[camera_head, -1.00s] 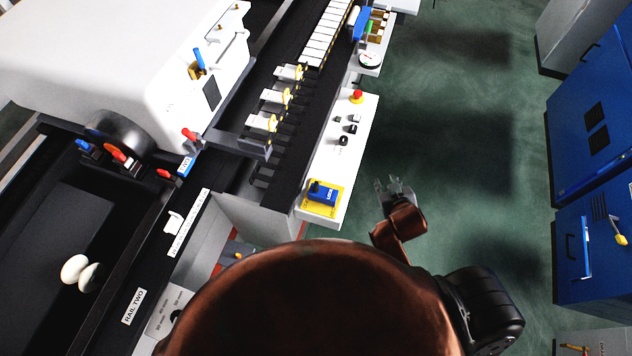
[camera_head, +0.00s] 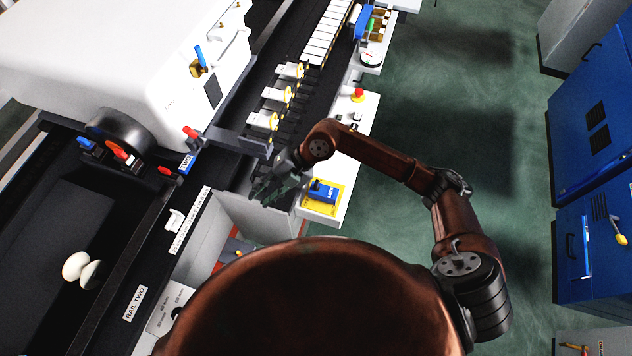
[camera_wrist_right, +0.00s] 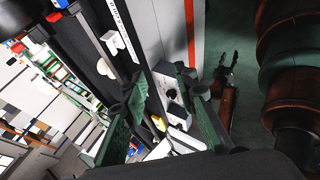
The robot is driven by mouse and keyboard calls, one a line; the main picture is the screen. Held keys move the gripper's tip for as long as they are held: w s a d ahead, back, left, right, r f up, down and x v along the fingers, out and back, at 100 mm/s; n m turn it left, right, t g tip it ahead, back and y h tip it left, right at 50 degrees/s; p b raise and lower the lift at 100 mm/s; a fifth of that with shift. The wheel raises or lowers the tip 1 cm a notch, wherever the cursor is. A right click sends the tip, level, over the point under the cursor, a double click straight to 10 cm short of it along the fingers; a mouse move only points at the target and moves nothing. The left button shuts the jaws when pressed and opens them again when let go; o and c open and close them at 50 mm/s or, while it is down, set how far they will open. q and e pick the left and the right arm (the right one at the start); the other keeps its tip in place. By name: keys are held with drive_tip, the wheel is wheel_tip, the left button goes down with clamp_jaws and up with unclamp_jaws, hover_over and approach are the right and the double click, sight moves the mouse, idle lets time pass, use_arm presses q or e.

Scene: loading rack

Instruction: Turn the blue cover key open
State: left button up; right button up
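A slim blue key handle (camera_head: 200,55) stands in a brass-coloured fitting on the side of the white cover (camera_head: 130,50) in the head view. Its turn position is hard to read. My right gripper (camera_head: 268,192) is open and empty, left of the control panel's blue block and well below the key. In the right wrist view its two green-padded fingers (camera_wrist_right: 158,78) are spread, with nothing between them. My left gripper (camera_wrist_right: 228,60) shows small in that view, jaws apart; it is not in the head view.
The white control panel (camera_head: 352,165) carries a blue block (camera_head: 322,192) on a yellow plate and a red button (camera_head: 358,95). Yellow-tipped clamps (camera_head: 277,95) line the dark rail. Red levers (camera_head: 190,132) stick out beneath the cover. Green floor (camera_head: 450,80) is open at right.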

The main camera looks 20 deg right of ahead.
drive_tip(key=w+d+f+m+h, duration=0.1)
drive_tip(key=w+d+f+h, duration=0.15)
drive_tip(key=d, duration=0.25)
drive_tip(key=w+d+f+h, duration=0.2)
drive_tip(key=d+h, duration=0.1)
drive_tip(key=d, duration=0.3)
drive_tip(key=m+h, duration=0.1)
drive_tip(key=h, duration=0.2)
hover_over(316, 182)
drive_tip(key=shift+f, duration=0.3)
wheel_tip(316, 182, down, 7)
drive_tip(key=shift+d+r+p, duration=0.1)
drive_tip(key=shift+r+p, duration=0.05)
drive_tip(key=shift+p, duration=0.25)
drive_tip(key=shift+f, duration=0.4)
drive_tip(key=shift+c, duration=0.3)
clamp_jaws()
